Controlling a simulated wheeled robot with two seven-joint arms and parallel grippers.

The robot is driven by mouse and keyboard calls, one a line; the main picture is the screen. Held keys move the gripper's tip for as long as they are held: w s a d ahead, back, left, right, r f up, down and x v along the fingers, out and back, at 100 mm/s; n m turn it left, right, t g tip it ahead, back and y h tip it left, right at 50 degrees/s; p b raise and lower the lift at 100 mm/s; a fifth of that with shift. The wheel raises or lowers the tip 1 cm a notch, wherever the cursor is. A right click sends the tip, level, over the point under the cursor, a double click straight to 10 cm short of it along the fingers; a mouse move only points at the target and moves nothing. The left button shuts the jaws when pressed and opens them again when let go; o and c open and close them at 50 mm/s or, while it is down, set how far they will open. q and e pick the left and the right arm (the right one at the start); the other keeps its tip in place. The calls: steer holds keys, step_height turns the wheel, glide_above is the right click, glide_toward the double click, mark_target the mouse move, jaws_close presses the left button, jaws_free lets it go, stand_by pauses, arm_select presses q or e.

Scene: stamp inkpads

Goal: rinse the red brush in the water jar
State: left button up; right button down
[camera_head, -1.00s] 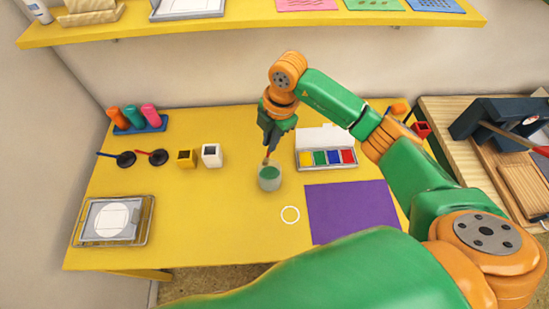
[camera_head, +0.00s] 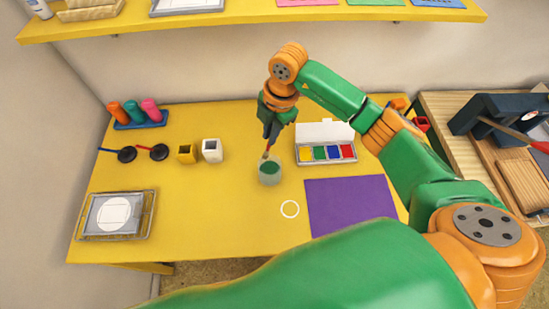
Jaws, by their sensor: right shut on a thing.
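The water jar (camera_head: 269,179) is a small pale, see-through cup with greenish contents, standing near the middle of the yellow table. My right gripper (camera_head: 270,136) is above the jar, shut on a thin brush with a reddish handle (camera_head: 268,148). The brush points down, with its lower end at the far side of the jar's mouth. I cannot tell whether its tip is inside the jar or just above the rim. My left gripper is not in view.
A paint box (camera_head: 325,158) and purple sheet (camera_head: 350,207) lie right of the jar.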

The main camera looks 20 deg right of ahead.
stand_by(0.3)
step_height(320, 180, up, 4)
steer(key=p, duration=0.3)
steer(key=shift+r+p, duration=0.15)
steer(key=shift+p, duration=0.25)
